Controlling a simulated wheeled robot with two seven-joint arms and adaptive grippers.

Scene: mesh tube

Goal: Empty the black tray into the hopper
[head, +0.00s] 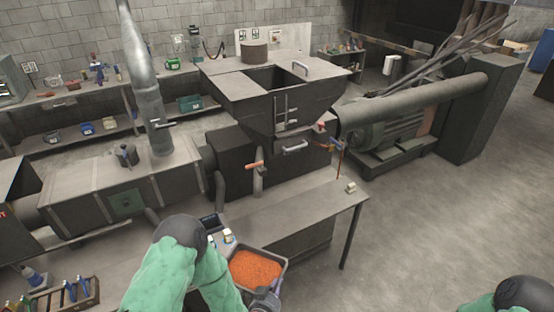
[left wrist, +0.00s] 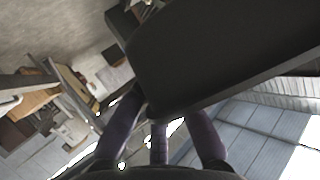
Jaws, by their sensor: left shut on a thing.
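The black tray (head: 285,268) is full of orange granules (head: 256,267) and shows at the lower middle of the head view. It looks roughly level. My left gripper (head: 266,297) is shut on its near edge, partly cut off by the frame bottom. In the left wrist view the fingers (left wrist: 158,115) grip the edge of the tray, whose dark underside or wall (left wrist: 220,60) fills much of the picture. The hopper (head: 232,85), dark grey with an open rectangular mouth, stands beyond the workbench, higher and farther off than the tray. My right gripper is out of view.
A grey workbench (head: 315,212) lies between the tray and the hopper, with a small pale block (head: 350,187) on it. A box with a metal pipe (head: 148,95) stands left. A crate of bottles (head: 65,292) is at lower left. Floor at right is clear.

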